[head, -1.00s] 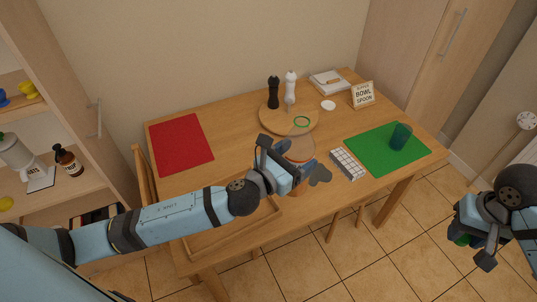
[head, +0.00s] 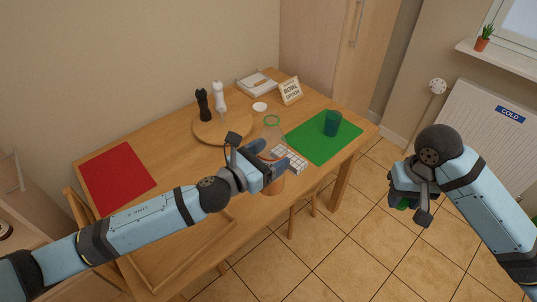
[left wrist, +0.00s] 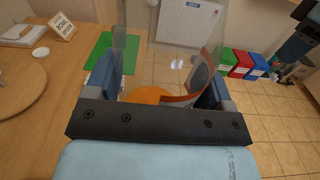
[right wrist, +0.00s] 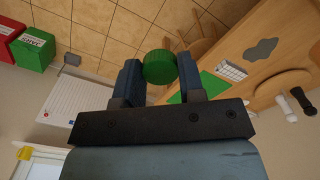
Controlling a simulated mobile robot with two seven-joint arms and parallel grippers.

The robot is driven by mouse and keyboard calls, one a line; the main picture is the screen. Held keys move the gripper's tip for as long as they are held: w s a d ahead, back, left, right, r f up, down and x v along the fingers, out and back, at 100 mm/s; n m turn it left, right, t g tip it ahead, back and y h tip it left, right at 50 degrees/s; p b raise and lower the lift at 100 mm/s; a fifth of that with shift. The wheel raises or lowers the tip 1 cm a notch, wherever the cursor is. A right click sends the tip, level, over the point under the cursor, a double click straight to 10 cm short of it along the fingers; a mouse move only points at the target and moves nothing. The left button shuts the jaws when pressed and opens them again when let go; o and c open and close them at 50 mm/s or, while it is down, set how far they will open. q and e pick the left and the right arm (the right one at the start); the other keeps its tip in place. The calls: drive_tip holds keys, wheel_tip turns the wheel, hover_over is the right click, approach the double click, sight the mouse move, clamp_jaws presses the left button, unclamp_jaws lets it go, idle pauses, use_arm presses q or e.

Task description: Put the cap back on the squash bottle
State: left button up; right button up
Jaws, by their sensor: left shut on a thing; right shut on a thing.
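In the left wrist view the clear wall and orange squash (left wrist: 150,96) show between the fingers. The green cap (right wrist: 160,67) is gripped between the fingertips of my right gripper (right wrist: 160,78). In the head view the right gripper (head: 408,200) is off the table to the right, well apart from the bottle; the cap mostly hides behind it.
A green mat (head: 318,146) with a teal cup (head: 332,123) and a white gridded box (head: 291,158) lie near the bottle. A round board (head: 215,131) bears black and white mills. A red mat (head: 118,177) lies left. Open floor (head: 365,225) separates table and right gripper.

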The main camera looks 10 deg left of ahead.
drive_tip(key=w+a+r+n, duration=0.3)
drive_tip(key=a+r, duration=0.1)
drive_tip(key=a, duration=0.3)
drive_tip(key=w+a+r+n, duration=0.2)
drive_tip(key=w+a+r, duration=0.15)
drive_tip(key=a, duration=0.25)
wheel_tip(320, 180, up, 15)
drive_tip(key=n, duration=0.7)
hover_over(272, 114)
drive_tip(key=shift+f, duration=0.1)
drive_tip(key=shift+f, duration=2.05)
drive_tip(key=shift+f, duration=0.1)
drive_tip(key=shift+d+f, duration=0.1)
drive_tip(key=shift+f, duration=0.7)
drive_tip(key=shift+f, duration=0.6)
